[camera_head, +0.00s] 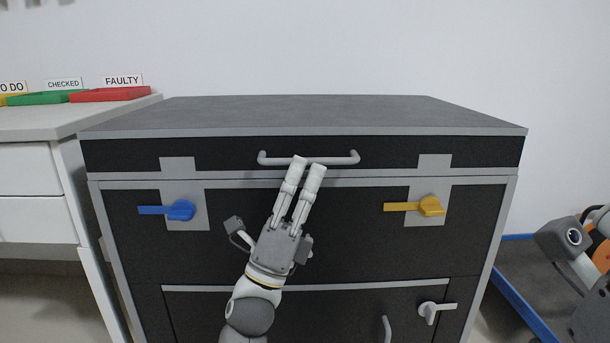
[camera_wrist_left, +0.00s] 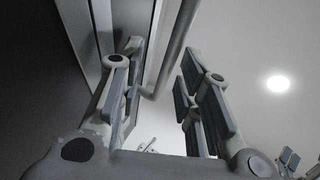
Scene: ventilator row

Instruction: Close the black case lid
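The black case (camera_head: 300,230) stands in the middle of the head view. Its black lid (camera_head: 230,152) with grey edges lies flat over the body, and I see no clear gap along the front seam. A grey bar handle (camera_head: 340,158) is on the lid's front. A blue latch (camera_head: 180,210) and a yellow latch (camera_head: 430,206) sit below the seam, both levers level and pointing left. My left gripper (camera_head: 308,163) is at the handle. In the left wrist view its fingers (camera_wrist_left: 158,85) are apart, with the handle bar (camera_wrist_left: 175,45) showing between them.
A white cabinet (camera_head: 25,170) stands left, with a green tray (camera_head: 40,98) and a red tray (camera_head: 110,94) on top. The case has a white lower latch (camera_head: 436,311) and a lower handle (camera_head: 387,328). A blue-edged grey surface (camera_head: 525,275) lies right. The lid top is clear.

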